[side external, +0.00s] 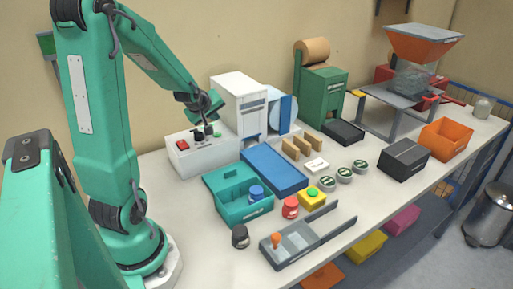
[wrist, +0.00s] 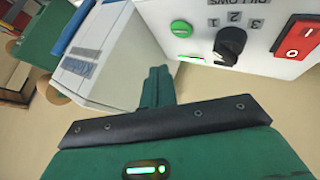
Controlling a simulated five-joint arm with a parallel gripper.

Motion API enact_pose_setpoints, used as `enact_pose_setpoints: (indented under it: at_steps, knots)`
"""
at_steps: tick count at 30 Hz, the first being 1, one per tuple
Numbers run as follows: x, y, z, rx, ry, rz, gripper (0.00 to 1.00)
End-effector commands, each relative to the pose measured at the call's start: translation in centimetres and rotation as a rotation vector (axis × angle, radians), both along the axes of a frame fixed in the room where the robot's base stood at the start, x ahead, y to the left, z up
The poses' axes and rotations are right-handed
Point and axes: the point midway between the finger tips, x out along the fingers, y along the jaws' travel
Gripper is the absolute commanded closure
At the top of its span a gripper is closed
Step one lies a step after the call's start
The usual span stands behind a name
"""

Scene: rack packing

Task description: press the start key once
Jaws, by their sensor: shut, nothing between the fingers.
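The white control box (side external: 188,160) stands at the back left of the bench. Its panel (wrist: 262,62) shows in the wrist view with a round green button (wrist: 181,32), a black dial knob (wrist: 230,45) and a red rocker switch (wrist: 298,38). A small green light bar sits below the green button. No lettering naming a start key is readable. My gripper (side external: 207,128) is over the box, close above its controls. In the wrist view its shut green fingers (wrist: 158,72) are empty and appear below and left of the green button, with a gap in the picture.
A white machine (side external: 238,100) stands right behind the control box. A teal toolbox (side external: 225,205) and a blue tray (side external: 272,170) lie in front. A yellow block with a green top button (side external: 312,196) stands farther right. The wall is close behind.

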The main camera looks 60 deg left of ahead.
Motion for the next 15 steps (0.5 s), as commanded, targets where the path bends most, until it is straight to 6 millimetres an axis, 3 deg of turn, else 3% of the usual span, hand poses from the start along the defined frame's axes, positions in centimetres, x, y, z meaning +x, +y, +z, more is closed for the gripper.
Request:
enact_pose_setpoints:
  at_steps: [6, 15]
  knots:
    - [0.0, 0.0, -2.2, -0.003, 0.003, 0.0, 1.0]
    - [0.0, 0.0, -3.4, 0.0, 0.0, 0.0, 1.0]
